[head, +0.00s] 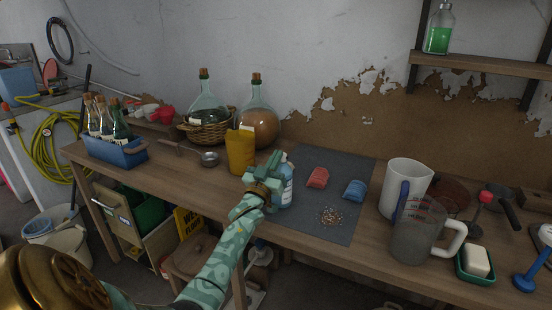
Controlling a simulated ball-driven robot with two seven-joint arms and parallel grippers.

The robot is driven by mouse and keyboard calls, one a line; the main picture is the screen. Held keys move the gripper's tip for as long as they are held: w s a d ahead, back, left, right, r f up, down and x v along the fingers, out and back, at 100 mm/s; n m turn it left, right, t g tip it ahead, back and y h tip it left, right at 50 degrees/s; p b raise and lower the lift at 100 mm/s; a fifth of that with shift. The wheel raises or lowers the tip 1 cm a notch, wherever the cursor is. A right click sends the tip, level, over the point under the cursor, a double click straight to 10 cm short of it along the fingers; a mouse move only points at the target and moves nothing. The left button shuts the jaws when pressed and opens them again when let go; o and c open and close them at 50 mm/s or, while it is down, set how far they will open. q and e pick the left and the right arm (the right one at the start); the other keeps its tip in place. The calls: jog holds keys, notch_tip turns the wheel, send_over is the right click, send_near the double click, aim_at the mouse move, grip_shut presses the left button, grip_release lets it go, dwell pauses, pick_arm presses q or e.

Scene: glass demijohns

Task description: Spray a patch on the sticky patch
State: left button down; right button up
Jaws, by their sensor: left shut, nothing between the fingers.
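A bottle (287,188) with a pale blue body and a white label stands on the wooden table at the left edge of a dark grey mat (338,160). My left gripper (268,166) is shut and empty, just left of the bottle and partly in front of it. I cannot tell whether they touch. The bottle's top is partly hidden. A speckled brown patch (330,216) lies on the front part of the mat. A folded red cloth (317,177) and a folded blue cloth (355,189) lie behind it. My right gripper is out of view.
A yellow container (240,152) stands left of my gripper. Glass demijohns (258,112) stand at the back. A white pitcher (404,189) and a clear measuring jug (419,235) stand right of the mat. The mat's back part is clear.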

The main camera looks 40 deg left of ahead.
pick_arm(q)
jog(key=shift+f, duration=0.5)
notch_tip(320, 180, up, 5)
jog(key=s+p, duration=0.1)
jog(key=p, duration=0.3)
jog(key=p+v, duration=0.1)
jog(key=v, duration=0.8)
jog(key=shift+s, duration=0.2)
jog(key=shift+d+f, duration=0.1)
jog(key=shift+f, duration=0.05)
